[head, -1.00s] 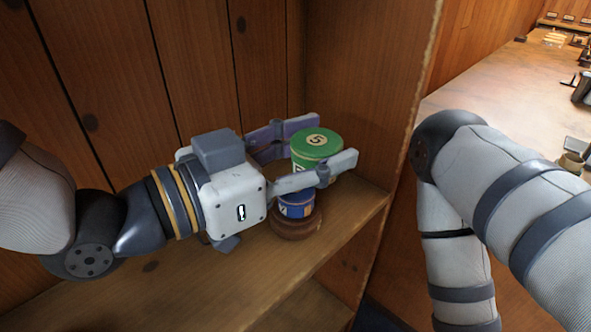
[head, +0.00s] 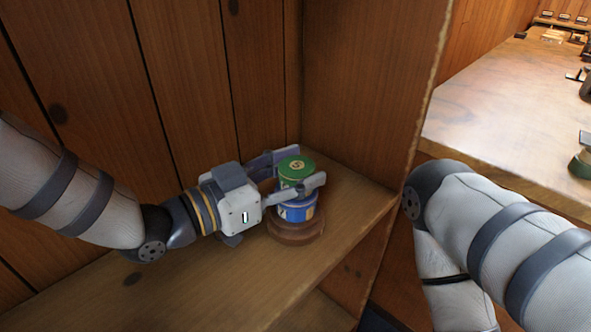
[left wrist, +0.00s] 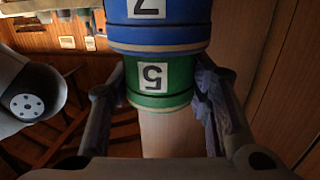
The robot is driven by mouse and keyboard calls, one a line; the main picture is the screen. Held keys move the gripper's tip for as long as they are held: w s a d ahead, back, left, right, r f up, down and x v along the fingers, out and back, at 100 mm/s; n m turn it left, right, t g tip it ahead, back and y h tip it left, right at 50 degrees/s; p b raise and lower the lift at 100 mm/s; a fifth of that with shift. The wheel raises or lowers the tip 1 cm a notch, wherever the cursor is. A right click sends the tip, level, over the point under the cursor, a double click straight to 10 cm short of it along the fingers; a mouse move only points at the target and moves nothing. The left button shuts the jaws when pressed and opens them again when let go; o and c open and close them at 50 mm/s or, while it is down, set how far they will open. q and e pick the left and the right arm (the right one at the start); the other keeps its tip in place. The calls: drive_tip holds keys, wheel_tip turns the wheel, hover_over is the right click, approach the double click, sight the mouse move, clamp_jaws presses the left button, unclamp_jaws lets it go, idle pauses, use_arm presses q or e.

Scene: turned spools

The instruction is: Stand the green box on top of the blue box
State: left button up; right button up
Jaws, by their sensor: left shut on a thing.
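The green box (head: 296,166) is a round tin with a 5 on its lid. It is upright, directly above the blue box (head: 297,212), a wider round tin. My left gripper (head: 308,168) is shut on the green box, one finger on each side. In the left wrist view, which looks upside down, the green box (left wrist: 160,80) meets the blue box (left wrist: 158,30) with no gap that I can see. The near finger hides part of where they meet in the head view. My right gripper is out of view.
The blue box stands on a round brown wooden base (head: 296,232) on a wooden shelf (head: 190,275). Plank walls close the back, and a side panel (head: 365,90) stands to the right. The shelf is clear at front left. A bench (head: 500,110) lies beyond the panel.

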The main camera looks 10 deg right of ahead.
use_arm(q)
drive_tip(key=shift+f, duration=0.1)
drive_tip(key=o, duration=1.1)
drive_tip(key=shift+s+a+r, duration=0.1)
drive_tip(key=shift+a+r, duration=0.2)
drive_tip(key=shift+r, duration=0.05)
drive_tip(key=v, duration=1.1)
drive_tip(key=shift+s+p, duration=0.2)
drive_tip(key=shift+p, duration=0.1)
drive_tip(key=shift+a+f, duration=0.15)
